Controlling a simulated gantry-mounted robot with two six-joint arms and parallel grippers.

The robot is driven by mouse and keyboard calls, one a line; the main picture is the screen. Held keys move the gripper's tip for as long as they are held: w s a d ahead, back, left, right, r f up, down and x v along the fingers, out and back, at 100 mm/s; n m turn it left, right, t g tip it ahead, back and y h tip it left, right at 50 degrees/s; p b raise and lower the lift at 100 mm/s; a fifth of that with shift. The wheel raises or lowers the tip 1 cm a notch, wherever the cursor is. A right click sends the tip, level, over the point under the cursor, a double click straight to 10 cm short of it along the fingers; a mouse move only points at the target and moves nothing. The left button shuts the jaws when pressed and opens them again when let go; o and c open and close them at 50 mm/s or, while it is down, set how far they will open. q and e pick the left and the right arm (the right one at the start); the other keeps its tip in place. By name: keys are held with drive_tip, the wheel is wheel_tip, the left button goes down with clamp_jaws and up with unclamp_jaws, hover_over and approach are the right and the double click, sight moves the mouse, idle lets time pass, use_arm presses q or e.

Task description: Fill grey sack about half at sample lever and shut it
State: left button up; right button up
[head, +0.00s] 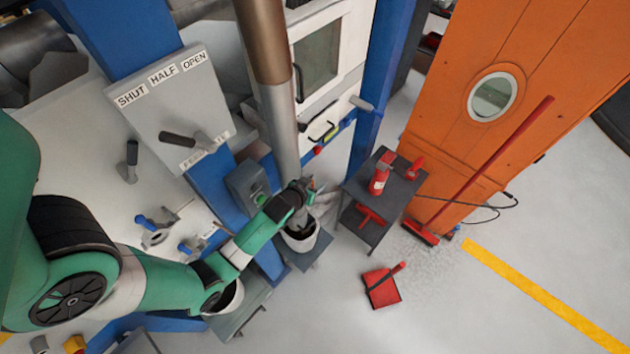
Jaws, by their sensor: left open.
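My left gripper (306,194) is open at the lower end of the metal pipe (283,135), just above a pale open-topped container (301,242). This container has a dark inside and stands on a small grey shelf; I cannot tell for sure that it is the grey sack, or how full it is. The gripper hides part of the pipe's end, and I cannot make out the sample lever there. A second pale container (226,300) stands lower left, partly behind my left arm. My right gripper is not in view.
A panel marked SHUT, HALF, OPEN (165,100) carries a dark-handled lever (180,138). A red broom (490,170) leans on the orange cabinet (455,110). A red dustpan (382,288) lies on open floor.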

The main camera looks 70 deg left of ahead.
use_arm(q)
drive_tip(key=p+v, duration=0.1)
drive_tip(key=v, duration=1)
drive_tip(key=shift+s+d+r, duration=0.15)
drive_tip(key=shift+r, duration=0.1)
